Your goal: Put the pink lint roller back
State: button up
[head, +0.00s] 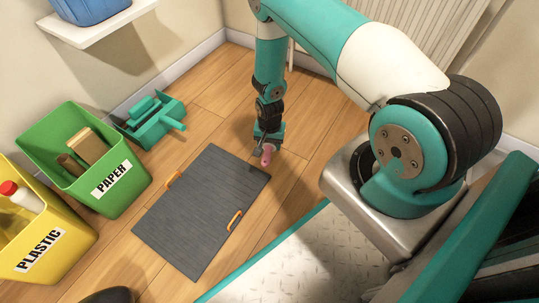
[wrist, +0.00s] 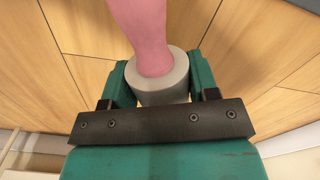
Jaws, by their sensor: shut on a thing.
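The pink lint roller (head: 266,158) is held in my gripper (head: 266,138) near the right corner of a dark grey mat, by the wooden floor. In the wrist view the pink handle (wrist: 140,30) rises from a pale grey roll (wrist: 175,68), which sits between the two teal fingers of my gripper (wrist: 162,82). The fingers are shut on the roll. In the head view the roll is mostly hidden by the gripper, and I cannot tell whether the roller touches the floor.
The dark mat (head: 200,215) has two orange handles. A green PAPER bin (head: 110,182), a yellow PLASTIC bin (head: 38,255) and a teal caddy (head: 153,130) stand at left. A blue container (head: 88,8) is on a white shelf (head: 100,28). A radiator (head: 400,22) is behind.

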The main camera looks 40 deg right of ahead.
aim_at(270, 151)
notch_tip(270, 151, down, 5)
jog(key=b, duration=0.2)
jog(key=shift+r+b, duration=0.15)
jog(key=shift+b, duration=0.2)
jog(key=shift+r, duration=0.15)
jog(key=o, duration=0.4)
jog(key=shift+f, duration=0.2)
jog(key=o, duration=0.4)
jog(key=shift+o, duration=0.2)
